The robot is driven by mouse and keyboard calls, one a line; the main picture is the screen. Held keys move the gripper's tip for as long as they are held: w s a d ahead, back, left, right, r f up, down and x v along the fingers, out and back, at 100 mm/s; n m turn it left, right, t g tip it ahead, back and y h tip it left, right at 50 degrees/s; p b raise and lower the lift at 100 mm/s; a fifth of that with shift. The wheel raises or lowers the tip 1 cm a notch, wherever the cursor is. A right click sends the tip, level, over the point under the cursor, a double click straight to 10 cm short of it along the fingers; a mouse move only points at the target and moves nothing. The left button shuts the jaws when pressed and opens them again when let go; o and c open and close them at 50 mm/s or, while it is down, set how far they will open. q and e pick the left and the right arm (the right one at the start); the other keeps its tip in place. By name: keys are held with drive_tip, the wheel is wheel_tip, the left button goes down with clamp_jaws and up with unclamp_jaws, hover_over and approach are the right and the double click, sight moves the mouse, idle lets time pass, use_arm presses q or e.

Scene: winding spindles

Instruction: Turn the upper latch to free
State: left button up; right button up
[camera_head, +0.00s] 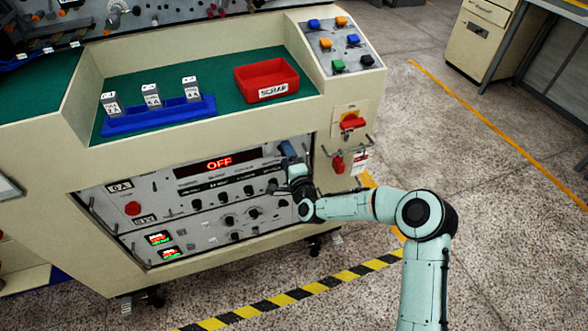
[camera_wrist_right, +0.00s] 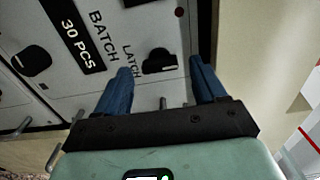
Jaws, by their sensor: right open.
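The latch is a black knob (camera_wrist_right: 158,62) on the grey panel in the right wrist view, beside the printed word LATCH. My right gripper (camera_wrist_right: 161,68) is open, with one blue finger on each side of the knob. I cannot tell whether the fingers touch it. In the head view my right gripper (camera_head: 288,150) is at the upper right corner of the control panel (camera_head: 160,190), and it hides the latch there. My left gripper is not in view.
The panel carries a red OFF display (camera_head: 219,163), several black knobs and a red button (camera_head: 133,208). A red switch (camera_head: 352,121) and a hanging tag (camera_head: 359,162) are right of the panel. A red SCRAP bin (camera_head: 267,74) and a blue rack (camera_head: 160,117) stand above.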

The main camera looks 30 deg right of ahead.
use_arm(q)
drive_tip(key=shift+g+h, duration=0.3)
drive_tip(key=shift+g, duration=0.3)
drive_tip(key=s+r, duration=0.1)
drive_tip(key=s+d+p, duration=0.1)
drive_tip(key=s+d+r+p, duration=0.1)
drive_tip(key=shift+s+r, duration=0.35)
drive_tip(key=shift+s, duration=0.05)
use_arm(e)
drive_tip(key=v, duration=1.2)
drive_tip(key=shift+s, duration=0.3)
drive_tip(key=shift+a+r, duration=0.1)
